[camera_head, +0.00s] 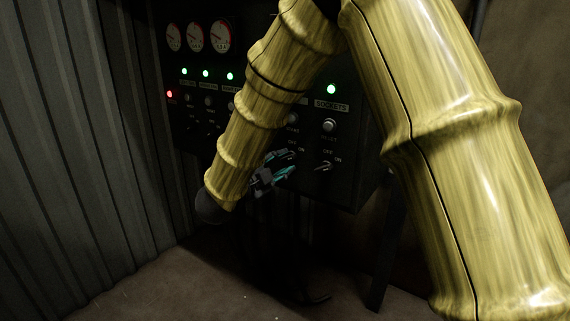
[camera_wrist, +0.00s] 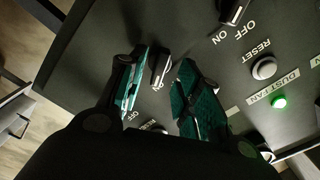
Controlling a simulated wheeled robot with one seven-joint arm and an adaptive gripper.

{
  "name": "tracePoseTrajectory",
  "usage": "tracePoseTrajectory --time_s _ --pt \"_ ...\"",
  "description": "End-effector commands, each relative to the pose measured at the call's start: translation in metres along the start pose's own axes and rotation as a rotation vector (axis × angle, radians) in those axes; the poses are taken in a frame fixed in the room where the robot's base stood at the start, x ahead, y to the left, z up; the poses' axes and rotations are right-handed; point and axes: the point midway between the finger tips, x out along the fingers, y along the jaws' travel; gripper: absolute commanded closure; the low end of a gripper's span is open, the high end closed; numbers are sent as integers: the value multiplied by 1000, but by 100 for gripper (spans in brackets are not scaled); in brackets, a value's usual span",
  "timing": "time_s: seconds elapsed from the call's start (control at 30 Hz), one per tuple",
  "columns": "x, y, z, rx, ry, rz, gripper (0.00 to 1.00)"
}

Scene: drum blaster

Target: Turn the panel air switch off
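The dark control panel (camera_head: 345,185) has rows of gauges, lights, buttons and lever switches. In the wrist view my gripper (camera_wrist: 163,85) has its two teal-padded fingers apart, on either side of one lever switch (camera_wrist: 161,64). The left finger is close beside the lever; I cannot tell if it touches. In the head view my gripper (camera_head: 273,173) is at the panel's lower row, left of the switch in the "SOCKETS" column (camera_head: 325,166).
In the wrist view a neighbouring switch (camera_wrist: 234,12), a reset button (camera_wrist: 264,68) and a lit green light (camera_wrist: 279,102) belong to the "DUST FAN" column. A corrugated wall (camera_head: 80,150) stands at left. My arm hides part of the panel.

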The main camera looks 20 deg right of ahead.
Motion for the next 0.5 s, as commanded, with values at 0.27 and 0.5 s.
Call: tracePoseTrajectory --time_s 0.27,0.5 --pt "24 0 0 0 0 0 66" --pt "28 0 0 -1 -1 0 66"
